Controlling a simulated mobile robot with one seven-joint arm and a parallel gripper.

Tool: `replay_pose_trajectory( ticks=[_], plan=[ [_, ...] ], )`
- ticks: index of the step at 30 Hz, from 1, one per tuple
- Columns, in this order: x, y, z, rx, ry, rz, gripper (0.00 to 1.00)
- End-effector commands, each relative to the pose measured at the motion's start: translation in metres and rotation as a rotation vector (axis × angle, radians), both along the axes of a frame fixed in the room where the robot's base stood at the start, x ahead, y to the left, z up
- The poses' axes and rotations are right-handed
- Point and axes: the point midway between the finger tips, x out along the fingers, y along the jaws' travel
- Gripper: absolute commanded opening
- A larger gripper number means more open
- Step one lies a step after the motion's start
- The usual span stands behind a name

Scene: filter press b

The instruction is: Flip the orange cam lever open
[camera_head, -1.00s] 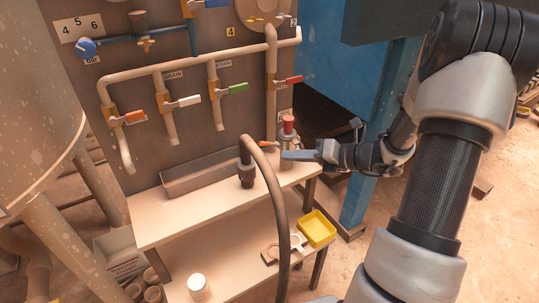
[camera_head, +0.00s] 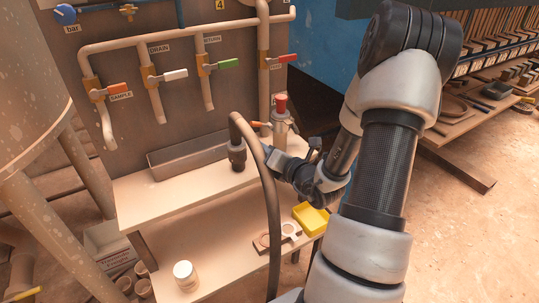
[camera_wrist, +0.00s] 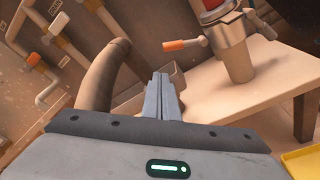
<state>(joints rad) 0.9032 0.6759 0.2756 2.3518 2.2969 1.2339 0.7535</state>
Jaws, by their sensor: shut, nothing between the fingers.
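The orange cam lever (camera_head: 259,124) sticks out to the left from a grey metal coupling with a red top (camera_head: 281,112) at the right end of the upper shelf. In the wrist view the orange-tipped lever (camera_wrist: 183,44) points left from the metal body (camera_wrist: 234,48), above and right of my fingers. My gripper (camera_wrist: 161,82) is shut and empty, with its fingers together. It is apart from the lever. In the head view my wrist is in front of and below the coupling, and the fingertips are hard to make out behind the hose.
A thick hose (camera_head: 273,210) arches up from the shelf close to my gripper, just left of my fingers in the wrist view (camera_wrist: 100,75). A grey trough (camera_head: 188,157) lies behind it. A yellow tray (camera_head: 311,219) sits lower right. Several coloured valve handles line the panel.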

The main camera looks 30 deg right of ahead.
Motion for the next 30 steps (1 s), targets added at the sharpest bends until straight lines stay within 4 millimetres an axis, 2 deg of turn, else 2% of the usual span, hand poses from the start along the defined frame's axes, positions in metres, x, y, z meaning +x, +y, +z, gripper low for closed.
replay_pose_trajectory(
  ticks=[3, 9, 22, 30],
  plan=[
    [0.021, -0.003, 0.004, -0.003, -0.003, 0.000, 0.00],
    [0.039, -0.011, 0.013, 0.000, -0.001, 0.000, 0.00],
    [0.044, -0.013, 0.016, 0.001, 0.001, 0.001, 0.00],
    [0.051, -0.020, 0.031, 0.000, -0.001, 0.001, 0.00]
  ],
)
